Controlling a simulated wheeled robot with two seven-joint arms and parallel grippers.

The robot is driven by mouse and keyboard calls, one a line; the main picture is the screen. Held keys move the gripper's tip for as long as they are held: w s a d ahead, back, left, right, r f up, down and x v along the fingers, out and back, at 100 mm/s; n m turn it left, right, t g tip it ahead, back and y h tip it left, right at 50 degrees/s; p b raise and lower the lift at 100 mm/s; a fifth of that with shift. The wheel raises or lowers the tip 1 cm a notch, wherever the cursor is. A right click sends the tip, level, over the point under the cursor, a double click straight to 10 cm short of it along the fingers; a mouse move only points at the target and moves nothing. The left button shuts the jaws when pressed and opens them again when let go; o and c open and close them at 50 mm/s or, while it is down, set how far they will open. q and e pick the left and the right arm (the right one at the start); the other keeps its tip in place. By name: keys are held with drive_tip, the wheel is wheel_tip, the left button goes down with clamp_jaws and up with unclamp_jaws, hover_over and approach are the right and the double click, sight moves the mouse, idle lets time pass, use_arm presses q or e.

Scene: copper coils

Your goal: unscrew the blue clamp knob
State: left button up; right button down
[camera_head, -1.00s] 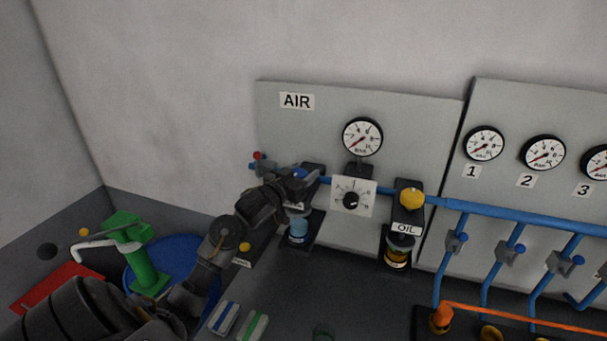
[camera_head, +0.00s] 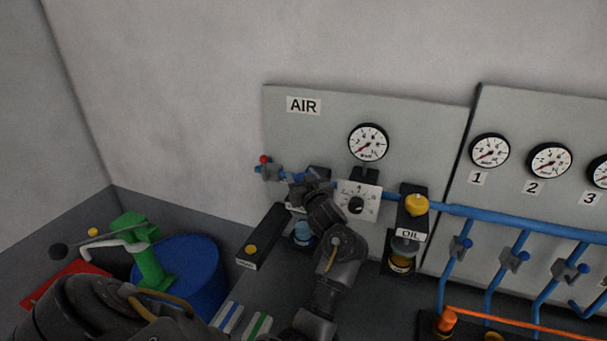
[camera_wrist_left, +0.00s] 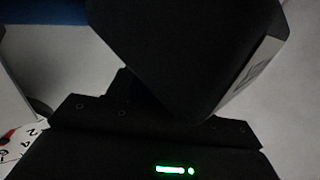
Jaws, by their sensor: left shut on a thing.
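The blue clamp knob showed on the black-topped air unit a second ago. Now my left gripper (camera_head: 306,187) covers that spot in the head view, so I cannot pick the knob out. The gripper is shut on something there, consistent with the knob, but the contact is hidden. The clear blue bowl (camera_head: 302,233) of the unit hangs below, partly behind my wrist. In the left wrist view a large black block (camera_wrist_left: 180,50) with a pale label fills the middle, in front of the gripper body with its green light. My right gripper is not in view.
A small red-tipped valve (camera_head: 265,165) is left of the gripper. A dial plate (camera_head: 370,202), a gauge (camera_head: 368,142) and the OIL unit (camera_head: 413,205) stand close to its right. A green hand pump (camera_head: 147,255) and a blue drum (camera_head: 200,270) are lower left.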

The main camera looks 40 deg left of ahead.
use_arm(q)
drive_tip(key=shift+s+a+r+n+g+y+b, duration=0.15)
drive_tip(key=shift+n+g+y+b, duration=0.3)
drive_tip(key=shift+n+g, duration=0.65)
drive_tip(key=shift+s+f+n+g+y+b, duration=0.15)
drive_tip(key=shift+n+g+y, duration=0.55)
drive_tip(key=shift+g, duration=0.8)
drive_tip(key=shift+r, duration=0.15)
drive_tip(key=o, duration=1)
drive_tip(key=shift+a, duration=0.1)
